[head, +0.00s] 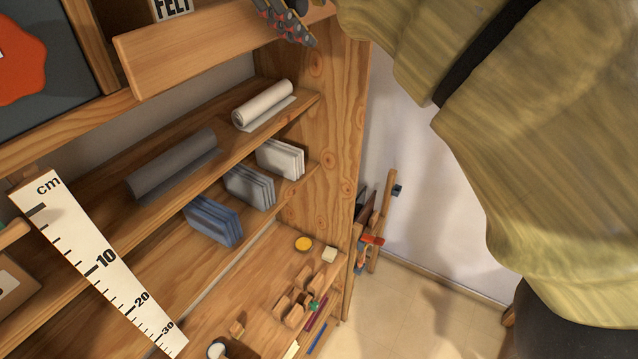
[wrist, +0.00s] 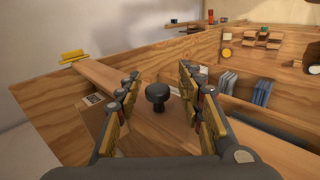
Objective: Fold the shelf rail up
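The shelf rail is a long pale wooden board (head: 205,45) along the front of the upper shelf at the top left of the head view. In the wrist view a wooden board (wrist: 158,135), apparently the rail, runs below my fingers. A dark round knob (wrist: 157,91) stands on it. My gripper (wrist: 158,84) is open, with one finger on each side of the knob and a visible gap to both. In the head view my gripper (head: 287,20) is at the rail's right end, and the knob is hidden there.
The wooden shelf unit holds a white roll (head: 263,104), a grey roll (head: 172,165) and felt stacks (head: 250,185) below the rail. A tall side panel (head: 335,130) stands close to my gripper. A cm ruler (head: 98,262) is at the left. Bare floor (head: 385,315) lies to the right.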

